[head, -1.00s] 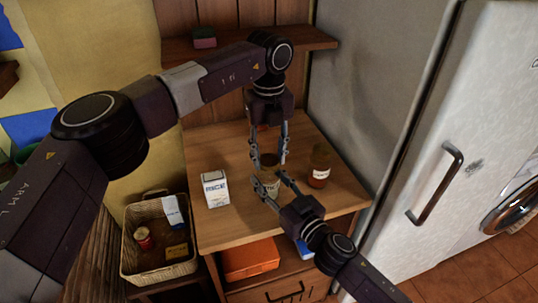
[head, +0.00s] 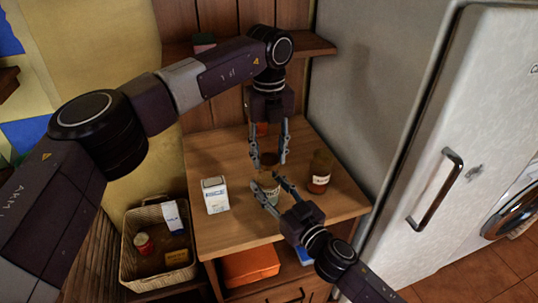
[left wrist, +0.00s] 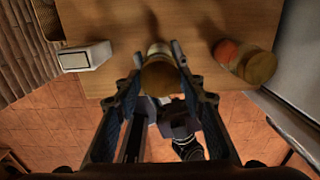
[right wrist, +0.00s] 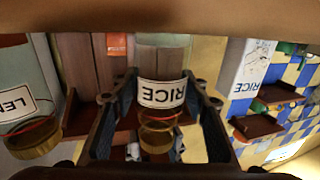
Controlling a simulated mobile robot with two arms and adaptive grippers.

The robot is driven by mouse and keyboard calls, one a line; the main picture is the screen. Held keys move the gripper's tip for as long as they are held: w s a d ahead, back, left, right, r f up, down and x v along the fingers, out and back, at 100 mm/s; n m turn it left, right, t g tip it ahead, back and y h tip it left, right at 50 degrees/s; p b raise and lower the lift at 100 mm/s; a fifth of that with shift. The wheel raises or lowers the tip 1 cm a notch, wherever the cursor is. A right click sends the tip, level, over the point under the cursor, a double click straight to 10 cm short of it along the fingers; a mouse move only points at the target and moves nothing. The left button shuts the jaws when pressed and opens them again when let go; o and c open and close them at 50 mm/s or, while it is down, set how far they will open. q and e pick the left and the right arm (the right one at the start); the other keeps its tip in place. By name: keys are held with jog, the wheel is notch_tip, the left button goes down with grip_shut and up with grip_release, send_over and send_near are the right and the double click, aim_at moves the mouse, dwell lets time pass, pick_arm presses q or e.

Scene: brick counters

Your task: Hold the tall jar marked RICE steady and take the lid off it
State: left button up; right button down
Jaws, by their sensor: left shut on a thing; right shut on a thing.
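The tall jar marked RICE (right wrist: 161,93) stands on the wooden counter; its label is upside down in the right wrist view. It also shows in the head view (head: 268,180). My right gripper (head: 266,194) is shut around the jar's body from the front. Its fingers flank the label in the right wrist view (right wrist: 160,100). My left gripper (head: 269,160) points down from above, shut on the brown-gold lid (left wrist: 161,76). The lid (right wrist: 156,140) looks apart from the jar, a small gap above its ringed mouth. The jar's base is partly hidden.
A second jar with a gold lid (head: 320,172) stands close on the right. A white carton (head: 215,195) marked RICE stands on the left. A wicker basket (head: 128,262) sits lower left, the fridge (head: 395,130) at the right. The counter's front left is clear.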

aim_at(269, 159)
pick_arm(q)
jog(key=shift+r, duration=2.05)
pick_arm(e)
jog(key=c, duration=1)
grip_release()
jog(key=shift+c, duration=0.2)
